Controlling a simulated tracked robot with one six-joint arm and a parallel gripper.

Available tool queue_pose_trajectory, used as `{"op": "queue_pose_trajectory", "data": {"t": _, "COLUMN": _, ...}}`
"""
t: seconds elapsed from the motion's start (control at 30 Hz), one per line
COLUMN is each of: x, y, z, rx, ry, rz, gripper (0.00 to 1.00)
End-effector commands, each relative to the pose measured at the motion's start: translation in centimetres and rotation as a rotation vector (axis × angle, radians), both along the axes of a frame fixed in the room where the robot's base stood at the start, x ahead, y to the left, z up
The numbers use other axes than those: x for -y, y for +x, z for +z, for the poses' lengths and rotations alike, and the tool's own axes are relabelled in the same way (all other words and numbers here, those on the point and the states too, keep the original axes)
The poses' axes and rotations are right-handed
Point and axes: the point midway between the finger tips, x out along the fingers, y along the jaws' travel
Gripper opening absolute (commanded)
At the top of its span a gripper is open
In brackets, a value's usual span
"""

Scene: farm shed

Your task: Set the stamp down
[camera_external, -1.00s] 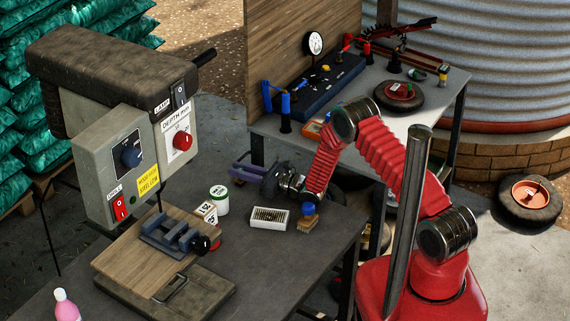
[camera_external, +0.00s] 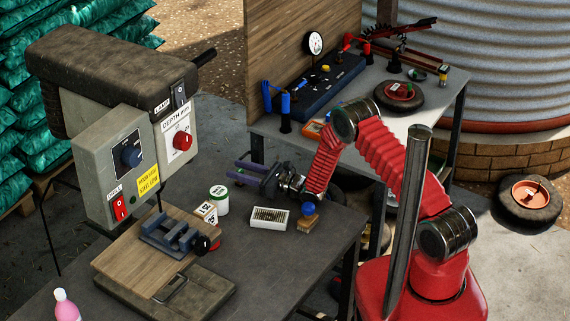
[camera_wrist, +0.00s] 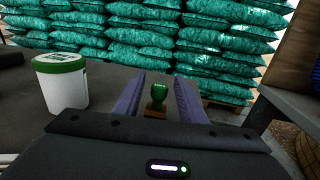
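A stamp (camera_wrist: 158,92) with a green knob and a brown wooden base stands upright between my gripper's (camera_wrist: 159,75) two purple fingers in the wrist view. A gap shows on both sides of it, so the fingers appear apart from it. In the external view my gripper (camera_external: 240,170) is at the far edge of the dark table (camera_external: 285,254), its fingers spread and pointing left. I cannot clearly make out the green stamp there.
A white tub with a green lid (camera_external: 219,199) stands left of my gripper; it also shows in the wrist view (camera_wrist: 62,84).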

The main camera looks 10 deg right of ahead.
Motion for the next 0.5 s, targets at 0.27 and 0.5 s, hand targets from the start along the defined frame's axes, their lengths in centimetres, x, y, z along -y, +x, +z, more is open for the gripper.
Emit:
{"op": "queue_pose_trajectory", "data": {"t": 0.27, "x": 2.5, "y": -1.7, "z": -0.1, "rx": -0.003, "ry": 0.0, "rz": -0.001, "gripper": 0.37}}
{"op": "queue_pose_trajectory", "data": {"t": 0.5, "x": 5.9, "y": -4.0, "z": -0.1, "rx": -0.003, "ry": 0.0, "rz": -0.002, "gripper": 0.37}}
